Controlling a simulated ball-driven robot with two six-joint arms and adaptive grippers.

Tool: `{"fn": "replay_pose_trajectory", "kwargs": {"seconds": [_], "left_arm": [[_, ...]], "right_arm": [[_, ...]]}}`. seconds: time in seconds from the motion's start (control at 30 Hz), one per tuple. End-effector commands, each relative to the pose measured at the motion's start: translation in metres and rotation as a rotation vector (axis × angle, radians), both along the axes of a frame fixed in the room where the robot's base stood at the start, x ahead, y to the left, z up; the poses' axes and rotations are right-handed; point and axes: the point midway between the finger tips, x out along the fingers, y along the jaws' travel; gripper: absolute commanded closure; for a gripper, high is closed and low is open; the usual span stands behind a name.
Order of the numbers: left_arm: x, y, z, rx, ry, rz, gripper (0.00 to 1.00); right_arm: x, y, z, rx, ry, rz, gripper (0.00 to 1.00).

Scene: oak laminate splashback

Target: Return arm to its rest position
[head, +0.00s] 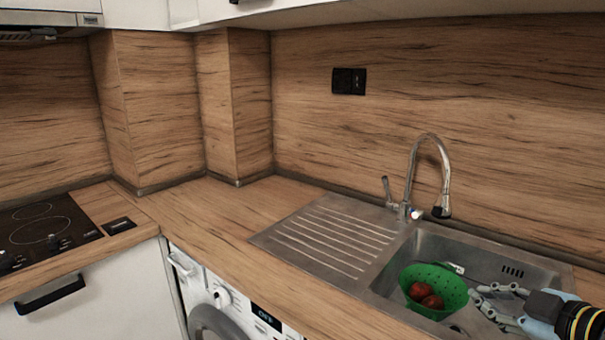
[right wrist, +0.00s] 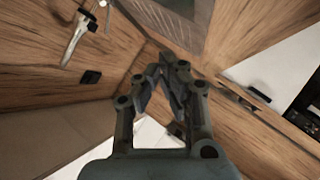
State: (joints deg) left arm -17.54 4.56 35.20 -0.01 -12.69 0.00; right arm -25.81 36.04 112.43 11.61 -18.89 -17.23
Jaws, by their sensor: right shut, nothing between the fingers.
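My right gripper (head: 484,295) is at the lower right of the head view, over the right part of the sink (head: 483,248) and just right of the green colander (head: 437,286). Whether it touches the colander I cannot tell. In the right wrist view its fingers (right wrist: 170,66) are closed together with nothing between them. The colander stands in the sink basin and holds red round items (head: 424,294). My left gripper is not in view.
A tall chrome faucet (head: 410,180) stands behind the basin. The ribbed drainboard (head: 335,240) is bare. A washing machine (head: 225,300) is under the wooden counter (head: 215,215), and a black cooktop (head: 45,230) is at left. The counter between them is clear.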

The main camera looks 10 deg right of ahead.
Motion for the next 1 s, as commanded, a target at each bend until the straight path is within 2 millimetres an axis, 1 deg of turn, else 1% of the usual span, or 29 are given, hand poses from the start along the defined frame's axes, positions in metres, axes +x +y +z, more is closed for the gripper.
{"fn": "replay_pose_trajectory", "kwargs": {"seconds": [0.03,0.07,0.1,0.2,0.43,0.73,0.8,0.87,0.97,1.0], "left_arm": [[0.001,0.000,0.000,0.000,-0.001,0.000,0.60],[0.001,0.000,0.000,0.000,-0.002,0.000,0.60],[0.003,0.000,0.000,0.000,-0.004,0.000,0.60],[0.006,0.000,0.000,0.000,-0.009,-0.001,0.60],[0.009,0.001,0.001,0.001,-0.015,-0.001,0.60],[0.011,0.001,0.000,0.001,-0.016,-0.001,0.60],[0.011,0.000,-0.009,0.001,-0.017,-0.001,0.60],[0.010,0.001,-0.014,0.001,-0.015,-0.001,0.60],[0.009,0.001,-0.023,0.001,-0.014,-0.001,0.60],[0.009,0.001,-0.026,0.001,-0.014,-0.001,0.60]], "right_arm": [[-0.015,0.018,-0.009,0.046,0.077,-0.050,1.00],[-0.024,0.027,-0.014,0.071,0.132,-0.085,1.00],[-0.039,0.037,-0.020,0.099,0.204,-0.134,1.00],[-0.070,0.055,-0.026,0.156,0.350,-0.239,1.00],[-0.129,0.079,-0.025,0.243,0.578,-0.423,1.00],[-0.194,0.101,-0.012,0.327,0.798,-0.617,1.00],[-0.187,0.097,-0.043,0.317,0.803,-0.616,1.00],[-0.183,0.095,-0.063,0.316,0.807,-0.617,1.00],[-0.179,0.093,-0.098,0.313,0.817,-0.622,1.00],[-0.178,0.092,-0.113,0.313,0.822,-0.623,1.00]]}}
